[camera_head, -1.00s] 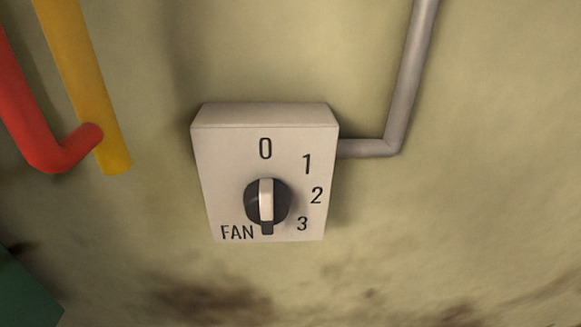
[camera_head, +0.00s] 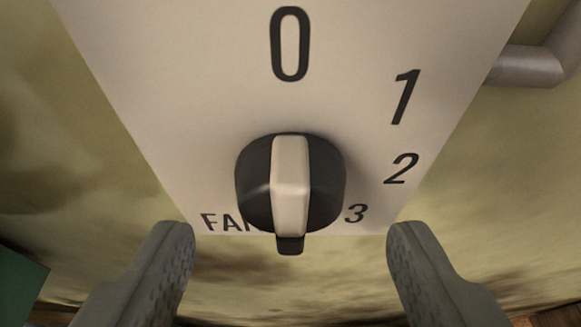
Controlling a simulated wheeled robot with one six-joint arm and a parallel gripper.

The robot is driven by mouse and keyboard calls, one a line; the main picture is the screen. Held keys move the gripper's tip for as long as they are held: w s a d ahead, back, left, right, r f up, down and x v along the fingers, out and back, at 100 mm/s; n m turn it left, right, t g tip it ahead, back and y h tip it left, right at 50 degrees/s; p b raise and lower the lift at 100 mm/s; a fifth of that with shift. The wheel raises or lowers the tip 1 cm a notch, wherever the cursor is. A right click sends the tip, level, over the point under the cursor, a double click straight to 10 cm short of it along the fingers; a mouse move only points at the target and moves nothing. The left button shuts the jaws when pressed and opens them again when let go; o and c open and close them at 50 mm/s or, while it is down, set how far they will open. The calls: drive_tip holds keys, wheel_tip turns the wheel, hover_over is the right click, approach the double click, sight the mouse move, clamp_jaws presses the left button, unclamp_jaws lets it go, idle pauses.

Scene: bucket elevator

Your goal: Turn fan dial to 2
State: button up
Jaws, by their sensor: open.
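The fan dial (camera_head: 290,185) is a black round knob with a white raised grip bar, on the face of a pale switch box (camera_head: 190,110). Its white bar stands upright in the picture, in line with the 0 above it. The marks 1, 2 (camera_head: 401,168) and 3 run down the right side of the dial. The word FAN at lower left is partly hidden by the knob. My gripper (camera_head: 290,240) is open, with one grey finger to the lower left of the dial and one to the lower right. Neither finger appears to touch it.
A grey pipe (camera_head: 540,62) runs from the right side of the box. The greenish, stained wall (camera_head: 60,150) lies behind. A green object (camera_head: 18,285) is at the lower left edge.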

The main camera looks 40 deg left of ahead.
drive_tip(key=shift+x, duration=1.2)
drive_tip(key=shift+c, duration=0.2)
drive_tip(key=c, duration=0.9)
